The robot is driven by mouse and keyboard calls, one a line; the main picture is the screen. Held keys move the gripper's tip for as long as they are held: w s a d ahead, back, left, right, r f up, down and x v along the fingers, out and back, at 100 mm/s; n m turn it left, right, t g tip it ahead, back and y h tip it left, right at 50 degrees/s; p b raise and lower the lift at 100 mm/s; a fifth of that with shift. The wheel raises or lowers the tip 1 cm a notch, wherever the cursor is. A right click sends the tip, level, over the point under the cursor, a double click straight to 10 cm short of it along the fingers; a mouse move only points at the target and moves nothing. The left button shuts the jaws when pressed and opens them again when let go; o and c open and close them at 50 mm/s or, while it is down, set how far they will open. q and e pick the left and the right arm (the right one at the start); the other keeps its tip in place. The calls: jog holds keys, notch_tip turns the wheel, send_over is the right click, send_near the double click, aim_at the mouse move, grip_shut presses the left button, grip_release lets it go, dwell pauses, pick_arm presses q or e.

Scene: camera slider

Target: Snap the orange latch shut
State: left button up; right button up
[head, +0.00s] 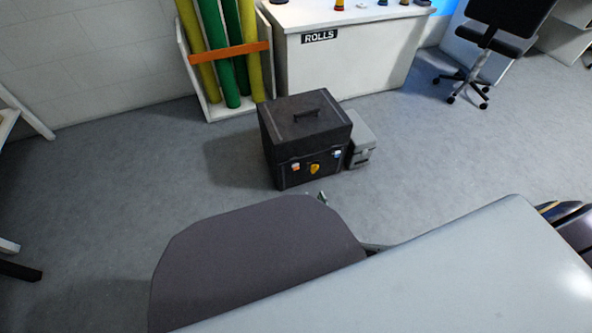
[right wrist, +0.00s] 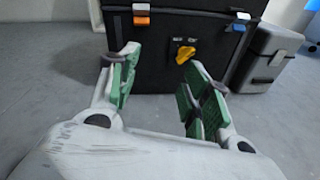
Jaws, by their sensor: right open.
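The orange latch (head: 295,167) is on the upper left of the black case's front. In the right wrist view the orange latch (right wrist: 141,20) has a white piece above it, near the top edge. I cannot tell whether it is open or shut. The black case (head: 300,125) stands upright on the floor with its lid down. My right gripper (right wrist: 160,76) is open and empty, in front of the case and lower than the latch in the picture. In the head view only a bit of its tip (head: 322,197) shows past my arm. My left gripper is not in view.
A yellow knob (right wrist: 185,54) sits mid-front on the case, with a blue latch (right wrist: 239,27) to its right. A grey box (head: 361,140) stands against the case's right side. A white rolls cabinet (head: 345,65) is behind. The floor (head: 130,170) left of the case is clear.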

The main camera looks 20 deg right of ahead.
jog(key=a+r+n+y, duration=0.1)
jog(key=n, duration=0.1)
jog(key=a+r+n+t, duration=0.1)
jog(key=shift+w+r+n+y, duration=0.15)
jog(key=shift+w+n+y, duration=0.2)
jog(key=shift+n+y, duration=0.05)
jog(key=shift+w, duration=0.1)
dwell(0.4)
